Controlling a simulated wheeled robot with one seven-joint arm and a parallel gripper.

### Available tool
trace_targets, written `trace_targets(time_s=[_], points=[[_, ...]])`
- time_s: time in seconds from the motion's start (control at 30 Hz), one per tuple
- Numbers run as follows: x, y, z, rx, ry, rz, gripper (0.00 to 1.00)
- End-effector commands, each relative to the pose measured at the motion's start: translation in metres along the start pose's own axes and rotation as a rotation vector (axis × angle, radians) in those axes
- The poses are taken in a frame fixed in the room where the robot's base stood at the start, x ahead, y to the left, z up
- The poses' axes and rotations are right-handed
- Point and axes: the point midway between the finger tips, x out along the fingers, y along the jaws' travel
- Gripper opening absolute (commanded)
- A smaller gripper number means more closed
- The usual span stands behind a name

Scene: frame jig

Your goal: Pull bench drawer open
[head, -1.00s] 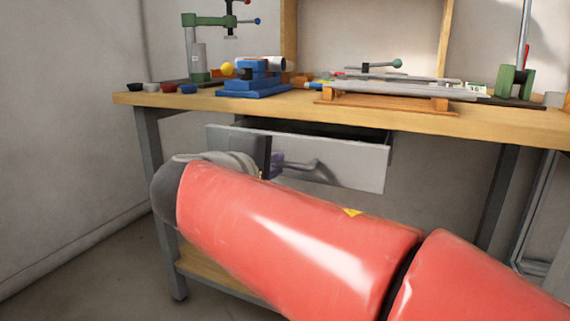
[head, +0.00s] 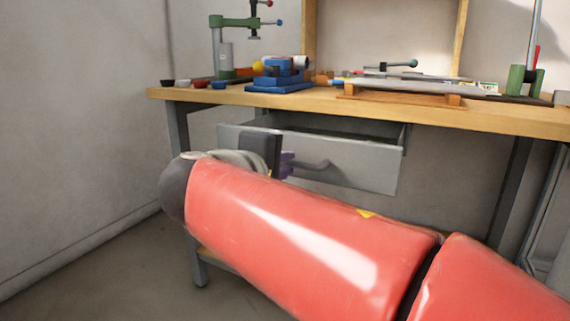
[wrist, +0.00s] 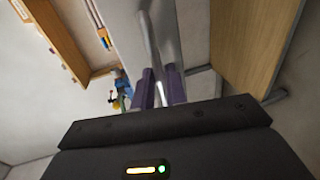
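The bench drawer (head: 340,159) is a grey box under the wooden bench top. It stands partly open, and its dark inside shows above the front panel. Its grey bar handle (head: 312,168) is on the front. My gripper (head: 287,166) is at the left part of the handle, with purple fingers partly hidden by my wrist. In the wrist view, the purple fingers of my gripper (wrist: 161,80) are close together with the handle (wrist: 157,35) running between them. The exact contact is partly hidden.
The bench top (head: 230,99) carries a blue vise (head: 280,75), a green press (head: 232,22), small cups and a wooden jig (head: 400,98). A grey bench leg (head: 178,128) stands left of the drawer. The floor (head: 100,270) at left is clear.

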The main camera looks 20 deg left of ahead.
Motion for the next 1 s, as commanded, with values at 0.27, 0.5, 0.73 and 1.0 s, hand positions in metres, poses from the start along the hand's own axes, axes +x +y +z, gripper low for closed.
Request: trace_targets(time_s=[0.27, 0.5, 0.73, 1.0], points=[[0.000, 0.000, 0.000, 0.000, 0.000, 0.000, 0.32], [-0.009, 0.001, 0.000, 0.000, 0.000, 0.000, 0.32], [-0.049, 0.001, -0.001, -0.001, 0.003, 0.001, 0.32], [-0.077, 0.000, 0.000, -0.001, 0.000, 0.000, 0.32]])
